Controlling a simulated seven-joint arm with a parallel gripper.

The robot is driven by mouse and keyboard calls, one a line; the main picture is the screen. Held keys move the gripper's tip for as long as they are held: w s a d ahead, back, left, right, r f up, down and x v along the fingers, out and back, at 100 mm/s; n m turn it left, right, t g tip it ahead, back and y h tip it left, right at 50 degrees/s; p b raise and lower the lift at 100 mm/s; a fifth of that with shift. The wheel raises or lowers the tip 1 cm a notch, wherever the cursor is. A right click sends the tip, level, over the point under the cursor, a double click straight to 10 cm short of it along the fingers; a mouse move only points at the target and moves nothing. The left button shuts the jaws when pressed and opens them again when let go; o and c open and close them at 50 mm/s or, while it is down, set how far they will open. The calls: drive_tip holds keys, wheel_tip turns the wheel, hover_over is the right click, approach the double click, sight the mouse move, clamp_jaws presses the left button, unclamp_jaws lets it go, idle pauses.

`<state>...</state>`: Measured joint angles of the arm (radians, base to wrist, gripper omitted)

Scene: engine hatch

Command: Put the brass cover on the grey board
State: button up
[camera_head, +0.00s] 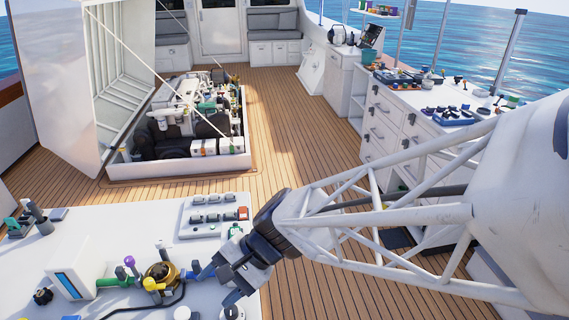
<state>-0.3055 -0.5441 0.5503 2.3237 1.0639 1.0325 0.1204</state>
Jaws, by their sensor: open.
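A round brass piece (161,273), likely the brass cover, sits on the pale worktop among fittings. My gripper (217,288) is open above the worktop, to the right of the brass piece and apart from it. Its dark fingers point down and left, with nothing visible between them. A light grey board (190,228) carrying several grey blocks and a red one lies at the worktop's back right; I cannot tell if it is the task's grey board.
A green pipe (112,282), purple knob (130,262) and yellow knob (151,284) crowd the brass piece on the left. A white box (76,272) stands further left. The worktop (125,222) is mostly clear behind them. An open engine hatch (190,115) lies beyond.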

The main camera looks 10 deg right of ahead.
drive_tip(key=s+d+r+n+t+h, duration=0.1)
drive_tip(key=d+r+h, duration=0.4)
drive_tip(key=d, duration=0.7)
drive_tip(key=s+d+r+n+t+h, duration=0.1)
drive_tip(key=d+r+n+t+h, duration=0.2)
drive_tip(key=d, duration=0.9)
wheel_tip(320, 180, up, 2)
drive_tip(key=shift+s+d+n+h, duration=0.2)
drive_tip(key=shift+s+n+h, duration=0.05)
drive_tip(key=shift+n+h, duration=0.6)
